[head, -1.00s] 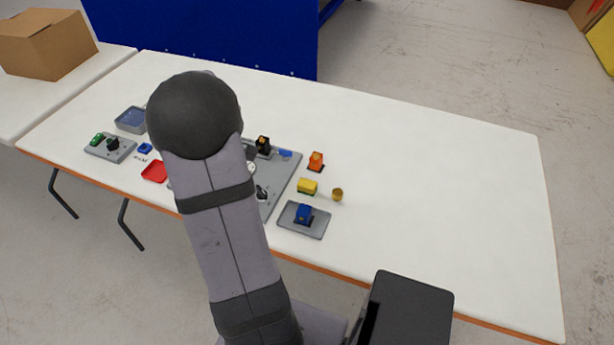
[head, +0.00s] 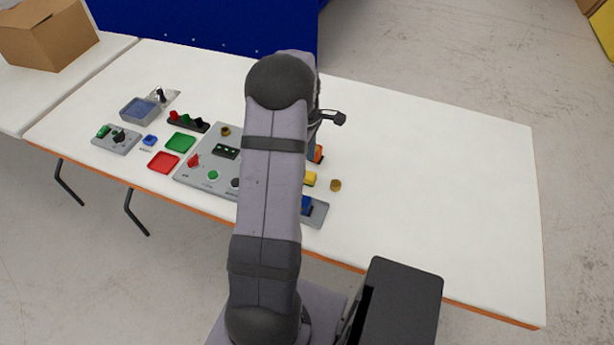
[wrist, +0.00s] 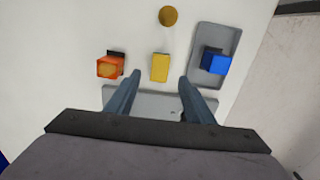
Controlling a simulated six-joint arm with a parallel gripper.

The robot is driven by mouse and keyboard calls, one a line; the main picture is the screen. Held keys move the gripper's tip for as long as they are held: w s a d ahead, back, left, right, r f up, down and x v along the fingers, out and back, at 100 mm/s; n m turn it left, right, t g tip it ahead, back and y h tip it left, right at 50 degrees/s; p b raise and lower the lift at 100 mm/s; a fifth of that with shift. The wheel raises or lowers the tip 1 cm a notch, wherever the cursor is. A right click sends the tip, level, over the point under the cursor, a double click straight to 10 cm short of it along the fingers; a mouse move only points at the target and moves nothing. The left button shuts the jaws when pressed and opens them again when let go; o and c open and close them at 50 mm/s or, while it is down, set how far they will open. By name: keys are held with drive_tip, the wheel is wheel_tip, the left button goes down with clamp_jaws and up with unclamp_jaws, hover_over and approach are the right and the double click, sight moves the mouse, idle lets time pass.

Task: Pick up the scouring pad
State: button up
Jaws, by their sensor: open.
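The scouring pad appears to be the small yellow block (head: 310,179), which shows a dark green underside in the earlier head view. It lies on the white table, partly covered by my arm in the head view. In the wrist view the yellow block (wrist: 159,67) lies just beyond my fingertips, near the middle of the gap. My gripper (wrist: 160,78) is open and empty, with one finger on each side of the gap. It looks to be above the table; its exact height is unclear. In the head view the gripper is mostly hidden behind my arm.
An orange block (wrist: 110,67) lies left of the pad and a blue block (wrist: 215,61) on a grey tray (wrist: 224,38) lies right. A brass-coloured round piece (wrist: 168,16) is beyond. A grey control panel (head: 207,182) is left of my arm. The table's right side is clear.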

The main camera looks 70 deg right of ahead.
drive_tip(key=shift+s+f+p, duration=0.2)
drive_tip(key=shift+f+p, duration=0.75)
drive_tip(key=shift+f, duration=1.7)
drive_tip(key=c, duration=1.1)
drive_tip(key=shift+r, duration=0.1)
wheel_tip(320, 180, up, 10)
drive_tip(key=shift+f+b, duration=0.1)
drive_tip(key=shift+b, duration=0.95)
drive_tip(key=shift+o, duration=1.4)
drive_tip(key=shift+c, duration=1)
